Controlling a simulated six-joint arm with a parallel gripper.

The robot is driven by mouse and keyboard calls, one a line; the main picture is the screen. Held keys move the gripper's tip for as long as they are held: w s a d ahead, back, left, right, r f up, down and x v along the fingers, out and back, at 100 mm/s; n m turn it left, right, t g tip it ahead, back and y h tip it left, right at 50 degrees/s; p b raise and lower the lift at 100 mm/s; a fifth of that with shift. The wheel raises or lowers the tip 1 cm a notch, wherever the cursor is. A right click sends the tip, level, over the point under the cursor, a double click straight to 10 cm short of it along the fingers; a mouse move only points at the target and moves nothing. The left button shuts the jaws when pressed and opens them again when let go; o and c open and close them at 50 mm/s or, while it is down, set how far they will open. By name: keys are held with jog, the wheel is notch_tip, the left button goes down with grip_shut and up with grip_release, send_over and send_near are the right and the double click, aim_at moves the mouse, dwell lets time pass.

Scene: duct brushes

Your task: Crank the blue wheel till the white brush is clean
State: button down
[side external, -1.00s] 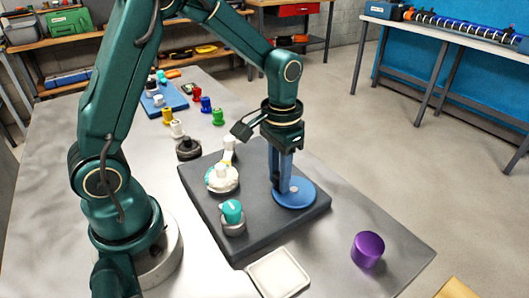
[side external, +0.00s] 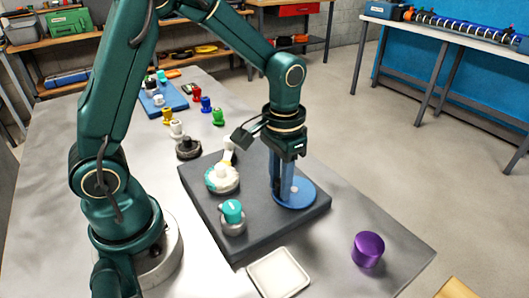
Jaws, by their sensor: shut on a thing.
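The blue wheel (side external: 307,194) is a flat disc on the right part of a dark grey board (side external: 262,228). My gripper (side external: 286,183) points down over it and is shut on the wheel's upright blue crank handle. The fingers and handle overlap, so the exact grip is partly hidden. The white brush (side external: 222,178) appears to be the round white piece on the board's left part, left of and apart from my gripper. Dark and yellowish marks show on and around it. A pale upright piece stands just behind it.
A teal-capped grey knob (side external: 232,213) stands on the board's front left. A white tray (side external: 279,273) and a purple cylinder (side external: 368,249) lie in front. A dark round piece (side external: 188,147) and several small coloured pieces stand behind the board. The table's right front is mostly clear.

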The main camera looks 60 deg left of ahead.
jog(key=c, duration=0.8)
grip_release()
jog(key=shift+r, duration=3.5)
jog(key=shift+w+r, duration=0.1)
jog(key=shift+r, duration=0.15)
jog(key=s+r+t, duration=0.3)
jog(key=s+r, duration=0.2)
jog(key=r, duration=0.1)
jog(key=s+f+t, duration=0.2)
jog(key=s, duration=0.4)
jog(key=shift+a+f+t, duration=0.2)
jog(key=shift+a+t, duration=0.05)
jog(key=shift+t, duration=0.05)
